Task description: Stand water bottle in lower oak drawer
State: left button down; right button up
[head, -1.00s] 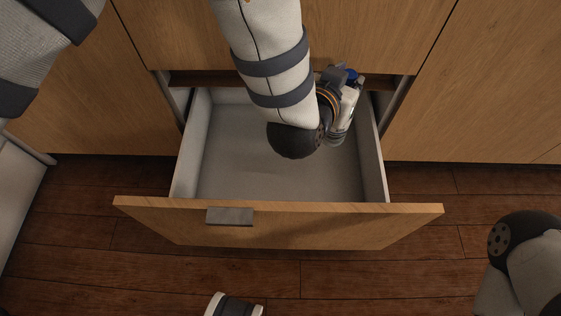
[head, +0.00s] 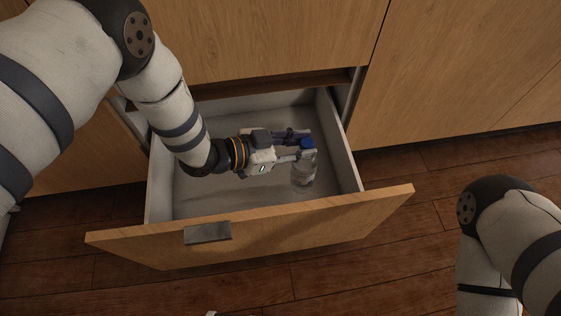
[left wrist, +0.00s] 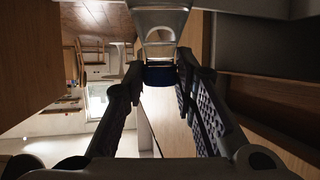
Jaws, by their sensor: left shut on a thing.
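The clear water bottle (head: 304,175) with a blue cap is upright inside the open oak drawer (head: 290,238), toward its right front. My left gripper (head: 301,147) reaches in from the left, roughly level, and is shut on the bottle near its top. In the left wrist view the blue cap (left wrist: 159,75) shows between the two fingers. I cannot tell whether the bottle's base touches the drawer floor.
The drawer's grey floor (head: 200,200) is otherwise empty. A metal handle (head: 207,233) is on the drawer front. Oak cabinet fronts (head: 450,75) stand above and beside it. Dark wood floor (head: 420,220) is clear in front.

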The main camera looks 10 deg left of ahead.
pick_arm(q)
notch_tip(320, 180, down, 6)
jog(key=b, duration=0.2)
jog(key=shift+f, duration=0.1)
jog(key=shift+f, duration=0.15)
jog(key=c, duration=1.3)
grip_release()
jog(key=p+v, duration=0.3)
jog(key=v, duration=0.9)
jog(key=shift+r, duration=0.25)
